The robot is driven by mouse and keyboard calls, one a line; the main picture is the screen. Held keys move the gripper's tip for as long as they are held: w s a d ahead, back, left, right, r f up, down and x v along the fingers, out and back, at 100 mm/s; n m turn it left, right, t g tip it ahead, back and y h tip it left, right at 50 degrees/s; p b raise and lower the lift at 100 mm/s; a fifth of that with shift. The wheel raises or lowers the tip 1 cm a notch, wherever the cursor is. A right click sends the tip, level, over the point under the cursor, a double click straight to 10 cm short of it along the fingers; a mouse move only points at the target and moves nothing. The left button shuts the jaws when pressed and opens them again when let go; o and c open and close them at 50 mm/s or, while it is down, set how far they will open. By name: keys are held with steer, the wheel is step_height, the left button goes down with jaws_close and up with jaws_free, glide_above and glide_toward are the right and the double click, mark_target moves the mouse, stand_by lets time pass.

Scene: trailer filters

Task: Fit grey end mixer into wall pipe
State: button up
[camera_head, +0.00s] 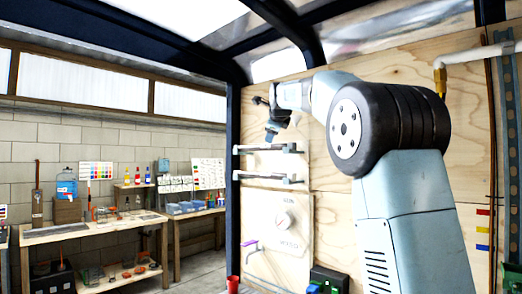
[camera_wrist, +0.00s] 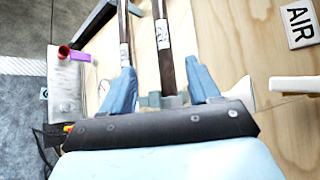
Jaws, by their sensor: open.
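My gripper (camera_head: 273,120) is up at the plywood wall in the head view, above two dark horizontal tubes, the upper tube (camera_head: 268,150) and the lower tube (camera_head: 268,178). In the wrist view my gripper (camera_wrist: 160,70) has its two blue fingers apart. A dark tube with a white label (camera_wrist: 164,50) runs between them and has a grey end (camera_wrist: 172,100); the fingers are not closed on it. A second labelled tube (camera_wrist: 124,35) lies to its left, its near end partly hidden by the left finger. A white pipe with a brass fitting (camera_head: 440,78) is at upper right.
A wall panel with a round gauge (camera_head: 285,219) and a purple spout (camera_head: 250,246) sits below the tubes. A red cup (camera_head: 233,284) is under it. An AIR sign (camera_wrist: 301,22) is on the plywood. Workbenches (camera_head: 95,232) stand at left, beyond open floor.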

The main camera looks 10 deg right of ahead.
mark_target(266, 146)
steer(key=x, duration=1.4)
steer(key=shift+w+a+r, duration=0.2)
steer(key=shift+a+r, duration=0.05)
jaws_close()
stand_by(0.4)
